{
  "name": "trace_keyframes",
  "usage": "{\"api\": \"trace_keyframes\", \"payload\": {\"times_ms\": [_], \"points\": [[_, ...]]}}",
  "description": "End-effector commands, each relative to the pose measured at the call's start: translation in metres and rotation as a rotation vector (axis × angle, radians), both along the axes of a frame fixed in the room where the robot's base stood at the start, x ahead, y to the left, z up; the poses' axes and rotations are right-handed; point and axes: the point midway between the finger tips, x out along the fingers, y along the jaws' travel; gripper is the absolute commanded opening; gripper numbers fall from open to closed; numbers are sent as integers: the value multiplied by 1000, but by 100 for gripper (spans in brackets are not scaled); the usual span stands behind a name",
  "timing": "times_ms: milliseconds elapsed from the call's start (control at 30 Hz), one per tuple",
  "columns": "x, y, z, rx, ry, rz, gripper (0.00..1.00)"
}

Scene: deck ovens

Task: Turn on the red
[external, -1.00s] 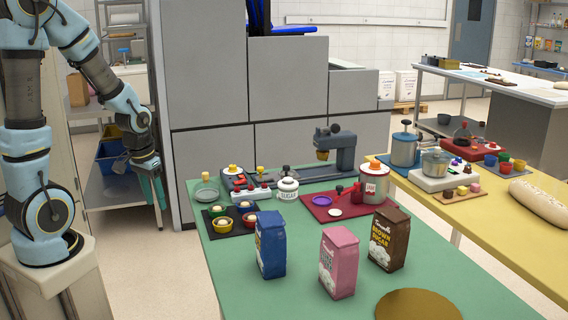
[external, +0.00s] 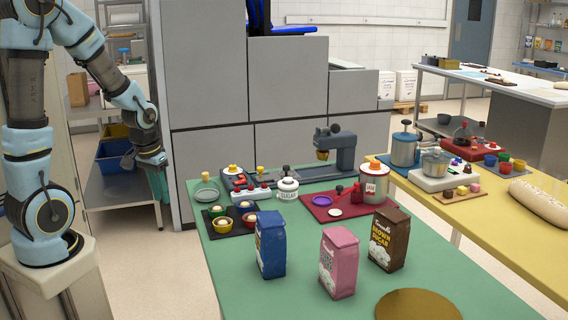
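A control panel (external: 246,184) with small red, white and yellow parts sits at the back left of the green table (external: 400,262). Its red parts (external: 240,184) are too small here to tell their setting. Another red thing, a red base with a dark-knobbed device (external: 468,147), stands on the far yellow table. My gripper (external: 159,184) hangs pointing down, left of the green table and apart from the panel. Its teal fingers are small and seen from the side, so their opening is unclear.
Blue (external: 271,245), pink (external: 339,263) and brown (external: 389,238) bags stand on the green table. A dark tray (external: 230,222) with small bowls lies in front. Grey cabinets (external: 205,65) rise behind.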

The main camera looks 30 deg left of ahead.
Motion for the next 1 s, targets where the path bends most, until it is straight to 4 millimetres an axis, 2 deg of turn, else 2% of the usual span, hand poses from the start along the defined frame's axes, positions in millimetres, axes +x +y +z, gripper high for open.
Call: {"api": "trace_keyframes", "payload": {"times_ms": [33,167,200,400,500,600,700,800,1000], "points": [[16,-2,3,-2,-6,28,20],[72,-10,15,-12,-27,158,5],[91,-13,19,-14,-36,207,0],[183,-27,41,-27,-83,450,0],[222,-34,51,-35,-113,564,0],[252,-41,59,-42,-138,660,0],[274,-46,66,-49,-161,732,0],[287,-50,70,-54,-177,779,0],[294,-52,73,-57,-184,808,0]]}}
